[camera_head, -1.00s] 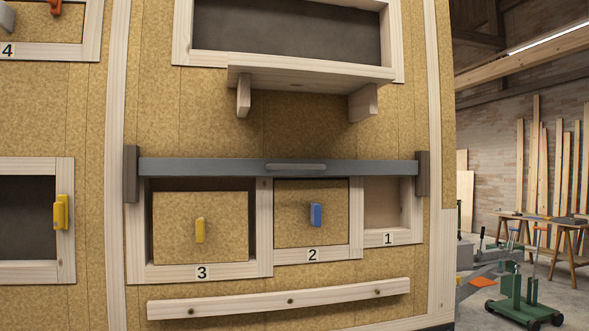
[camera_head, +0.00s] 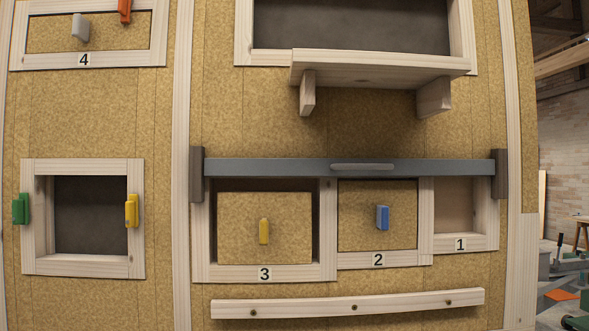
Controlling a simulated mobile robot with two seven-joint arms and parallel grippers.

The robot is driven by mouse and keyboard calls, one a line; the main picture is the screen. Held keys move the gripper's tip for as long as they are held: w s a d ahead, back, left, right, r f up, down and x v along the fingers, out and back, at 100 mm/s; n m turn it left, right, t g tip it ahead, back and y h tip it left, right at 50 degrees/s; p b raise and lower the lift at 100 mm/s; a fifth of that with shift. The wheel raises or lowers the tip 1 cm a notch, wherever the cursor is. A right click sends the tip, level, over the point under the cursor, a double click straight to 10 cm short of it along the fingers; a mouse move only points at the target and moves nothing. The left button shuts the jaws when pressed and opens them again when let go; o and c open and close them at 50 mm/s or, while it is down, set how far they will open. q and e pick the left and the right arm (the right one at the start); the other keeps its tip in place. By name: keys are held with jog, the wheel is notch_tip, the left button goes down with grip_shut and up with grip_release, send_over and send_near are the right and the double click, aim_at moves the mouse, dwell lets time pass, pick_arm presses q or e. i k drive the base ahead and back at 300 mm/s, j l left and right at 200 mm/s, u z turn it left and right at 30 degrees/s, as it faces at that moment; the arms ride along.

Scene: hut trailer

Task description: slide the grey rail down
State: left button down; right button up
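The grey rail (camera_head: 270,168) lies level across the tops of the openings numbered 3, 2 and 1. A lighter grey handle (camera_head: 362,167) sits on its right half. Its ends meet a dark upright block at the left (camera_head: 197,175) and another at the right (camera_head: 500,174). Below it are panel 3 (camera_head: 236,230) with a yellow knob, panel 2 (camera_head: 357,230) with a blue knob, and the open compartment 1 (camera_head: 453,210). Neither of my grippers is in view.
A wooden shelf (camera_head: 380,75) on two brackets juts out above the rail. A wooden batten (camera_head: 310,306) runs below the openings. At left are a framed opening (camera_head: 37,267) with green and yellow knobs and framed panel 4 (camera_head: 40,45). A workshop shows at far right.

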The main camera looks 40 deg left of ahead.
aim_at(212, 167)
jog(key=u, duration=1.1)
